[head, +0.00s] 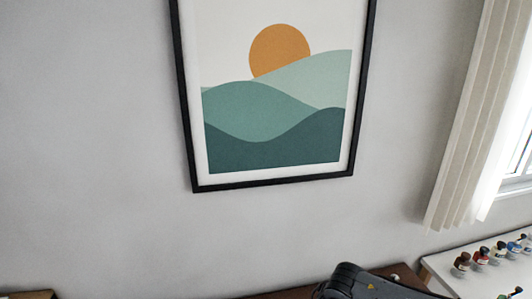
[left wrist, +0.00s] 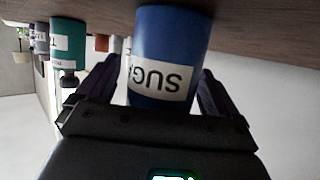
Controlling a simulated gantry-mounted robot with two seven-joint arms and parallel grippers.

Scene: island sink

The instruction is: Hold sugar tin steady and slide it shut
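The blue sugar tin (left wrist: 170,35) shows in the left wrist view, which looks upside down, with a white label reading "SUG". It stands on a brown wooden surface. The fingers of my left gripper (left wrist: 158,88) are spread on either side of the tin. A narrow gap shows between the left-hand finger and the tin; the right-hand finger looks very close to it or touching. The tin's lid and its opening cannot be made out. The head view shows neither the tin nor either gripper, and my right gripper is in neither view.
A teal container (left wrist: 68,42) with a white label stands beside the tin, with other containers beyond. In the head view, a framed picture (head: 270,125) hangs on a grey wall. Small bottles (head: 481,256) stand on a white surface at right, below a curtain (head: 478,130).

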